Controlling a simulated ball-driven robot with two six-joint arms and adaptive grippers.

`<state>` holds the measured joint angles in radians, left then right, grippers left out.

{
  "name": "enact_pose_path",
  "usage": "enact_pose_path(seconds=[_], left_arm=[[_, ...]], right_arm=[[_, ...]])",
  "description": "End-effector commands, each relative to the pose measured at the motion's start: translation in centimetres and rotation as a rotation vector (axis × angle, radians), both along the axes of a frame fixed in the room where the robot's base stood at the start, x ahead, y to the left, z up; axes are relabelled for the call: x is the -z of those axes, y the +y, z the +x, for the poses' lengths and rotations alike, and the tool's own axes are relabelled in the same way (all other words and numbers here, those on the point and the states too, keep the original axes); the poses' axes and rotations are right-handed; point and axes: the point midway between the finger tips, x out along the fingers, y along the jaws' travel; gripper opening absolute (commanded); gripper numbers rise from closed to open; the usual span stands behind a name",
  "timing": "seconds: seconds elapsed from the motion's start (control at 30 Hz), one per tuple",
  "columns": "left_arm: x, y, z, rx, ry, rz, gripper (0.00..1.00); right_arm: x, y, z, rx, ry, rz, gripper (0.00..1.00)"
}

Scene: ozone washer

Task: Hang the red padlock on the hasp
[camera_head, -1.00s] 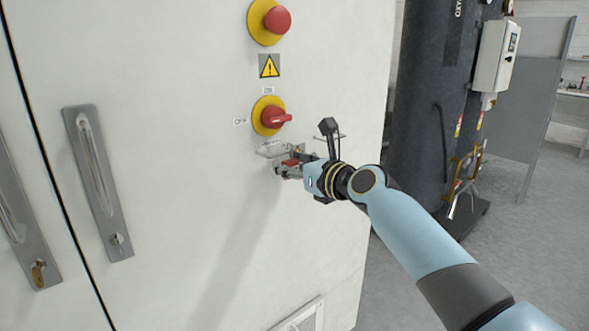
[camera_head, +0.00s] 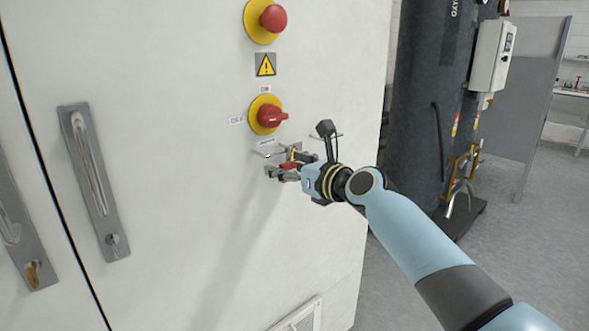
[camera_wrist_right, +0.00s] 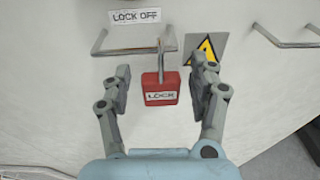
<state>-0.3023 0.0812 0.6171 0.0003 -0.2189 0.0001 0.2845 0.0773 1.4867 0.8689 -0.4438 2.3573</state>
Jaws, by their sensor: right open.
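The red padlock (camera_wrist_right: 160,88), labelled LOCK, hangs upright in the right wrist view. Its grey shackle crosses the lower bar of the metal hasp (camera_wrist_right: 118,52) and appears looped round it. My right gripper (camera_wrist_right: 163,76) is open, one finger on each side of the padlock, with visible gaps to its body. In the head view, the padlock (camera_head: 290,166) is a small red patch between the fingers of my right gripper (camera_head: 283,168), partly hidden by them. The hasp (camera_head: 266,152) is just above. My left gripper is not in view.
A red rotary switch (camera_head: 268,117) on a yellow disc is above the hasp, with a red button (camera_head: 273,18) higher up. A yellow warning label (camera_wrist_right: 205,48) lies behind the right finger. A door handle (camera_head: 92,180) is at left.

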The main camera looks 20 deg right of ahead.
Motion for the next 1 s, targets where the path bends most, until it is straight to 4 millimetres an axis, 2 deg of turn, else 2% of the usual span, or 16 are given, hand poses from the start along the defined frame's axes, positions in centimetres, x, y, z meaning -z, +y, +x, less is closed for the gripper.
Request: enact_pose_path(seconds=[0.17,0.5,0.63,0.83,0.93,1.0], left_arm=[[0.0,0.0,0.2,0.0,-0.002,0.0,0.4],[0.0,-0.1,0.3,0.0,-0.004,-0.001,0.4],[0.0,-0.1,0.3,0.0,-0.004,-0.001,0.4],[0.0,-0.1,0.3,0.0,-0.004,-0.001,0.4],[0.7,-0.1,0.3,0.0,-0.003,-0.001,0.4],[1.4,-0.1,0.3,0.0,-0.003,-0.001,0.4]], right_arm=[[-0.2,-0.8,-2.3,0.0,-0.001,-0.005,0.6],[-1.1,-2.9,-9.2,0.0,0.001,-0.004,0.6],[-1.3,-3.4,-10.6,0.001,0.0,-0.002,0.6],[-1.4,-3.5,-11.2,0.0,0.0,-0.001,0.6],[0.1,-3.4,-11.7,0.0,0.017,0.003,0.6],[2.9,-3.4,-12.3,0.005,0.056,0.013,0.6]])
